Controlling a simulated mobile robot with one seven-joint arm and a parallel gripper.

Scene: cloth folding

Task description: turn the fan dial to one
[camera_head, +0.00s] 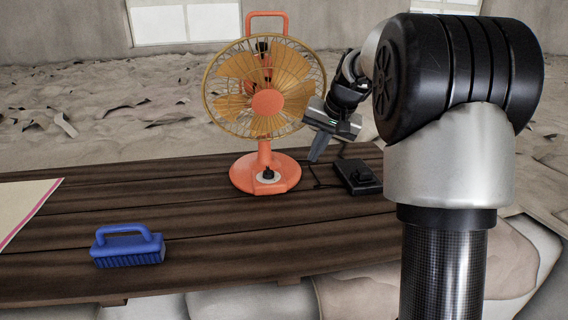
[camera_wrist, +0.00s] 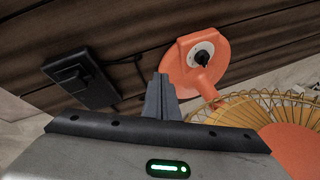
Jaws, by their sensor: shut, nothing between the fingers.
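An orange desk fan (camera_head: 265,102) with a round wire cage stands upright on the dark wooden table (camera_head: 135,185). Its dial (camera_head: 268,175) is a black knob on a white disc at the front of the orange base (camera_head: 245,172). In the wrist view the dial (camera_wrist: 202,58) shows at the upper right; its markings are too small to read. My gripper (camera_head: 315,158) points down to the right of the fan's base, apart from the dial. In the wrist view its fingers (camera_wrist: 161,88) are together with nothing between them.
A black box with a cord (camera_head: 359,177) lies on the table right of the fan; it also shows in the wrist view (camera_wrist: 80,80). A blue brush (camera_head: 128,247) is at the front left. A pale sheet (camera_head: 25,208) lies at the left edge. The table before the fan is clear.

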